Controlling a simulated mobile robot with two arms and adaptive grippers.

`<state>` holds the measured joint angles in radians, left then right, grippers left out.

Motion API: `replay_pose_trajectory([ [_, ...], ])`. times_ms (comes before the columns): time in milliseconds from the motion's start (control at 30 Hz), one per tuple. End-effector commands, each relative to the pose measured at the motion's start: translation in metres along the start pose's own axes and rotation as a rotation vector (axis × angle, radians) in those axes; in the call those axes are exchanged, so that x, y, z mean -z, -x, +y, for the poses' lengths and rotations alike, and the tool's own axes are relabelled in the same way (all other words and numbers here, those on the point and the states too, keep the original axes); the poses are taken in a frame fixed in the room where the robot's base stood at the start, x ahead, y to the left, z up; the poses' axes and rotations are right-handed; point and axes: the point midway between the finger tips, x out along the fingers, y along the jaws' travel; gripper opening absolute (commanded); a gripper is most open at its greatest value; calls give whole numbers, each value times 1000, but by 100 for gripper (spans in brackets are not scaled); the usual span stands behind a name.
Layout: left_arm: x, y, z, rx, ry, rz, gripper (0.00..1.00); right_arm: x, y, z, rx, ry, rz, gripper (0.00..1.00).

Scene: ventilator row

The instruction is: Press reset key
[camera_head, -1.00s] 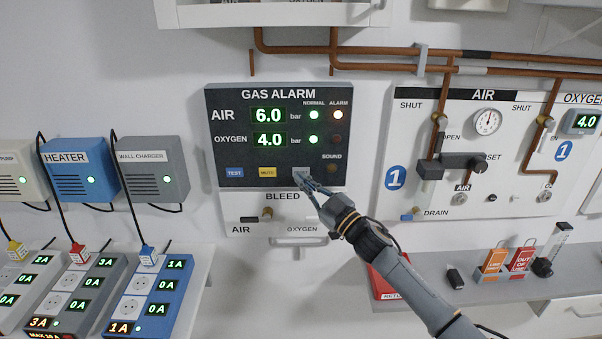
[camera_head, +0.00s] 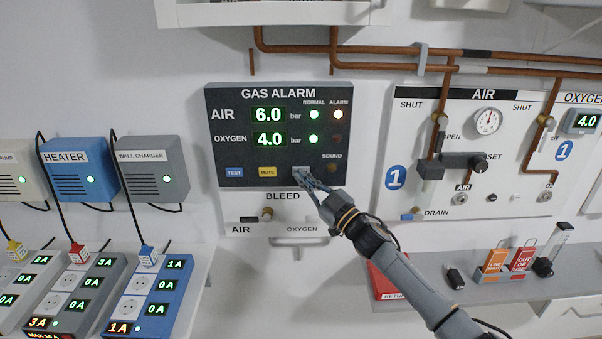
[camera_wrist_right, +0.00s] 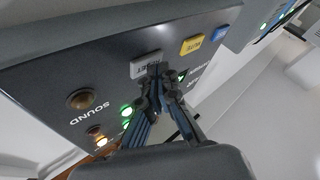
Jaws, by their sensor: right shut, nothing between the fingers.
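The dark gas alarm panel (camera_head: 225,153) is on the wall, with AIR 6.0 bar and OXYGEN 4.0 bar displays. Its AIR row shows a green normal lamp and a lit orange alarm lamp. The grey reset key (camera_wrist_right: 147,65) is right of the yellow mute key (camera_head: 267,171) and blue test key (camera_head: 234,172); in the head view it is partly behind my fingers. My right gripper (camera_head: 304,180) is shut and empty, its tips at the key. In the right wrist view the fingertips (camera_wrist_right: 153,72) overlap the key's edge; whether they touch it I cannot tell.
The bleed panel (camera_head: 240,214) with its knob lies just below the alarm panel. The AIR valve panel (camera_head: 460,130) is to the right. A shelf (camera_head: 430,292) with tags is below right. Power strips (camera_head: 160,290) stand lower left.

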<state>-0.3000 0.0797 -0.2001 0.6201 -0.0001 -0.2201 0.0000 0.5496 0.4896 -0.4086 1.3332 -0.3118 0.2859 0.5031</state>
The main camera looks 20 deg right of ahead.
Motion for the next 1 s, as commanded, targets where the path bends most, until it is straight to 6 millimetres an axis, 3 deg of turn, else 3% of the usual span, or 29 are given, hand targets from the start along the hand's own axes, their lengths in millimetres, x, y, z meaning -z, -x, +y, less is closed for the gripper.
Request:
replay_pose_trajectory([
  [600,0,-1,0,0,0,0,0,-1,-3,2,0,0,1,0],
  [1000,1,9,0,0,0,0,0,6,7,-6,0,-1,0,0],
])
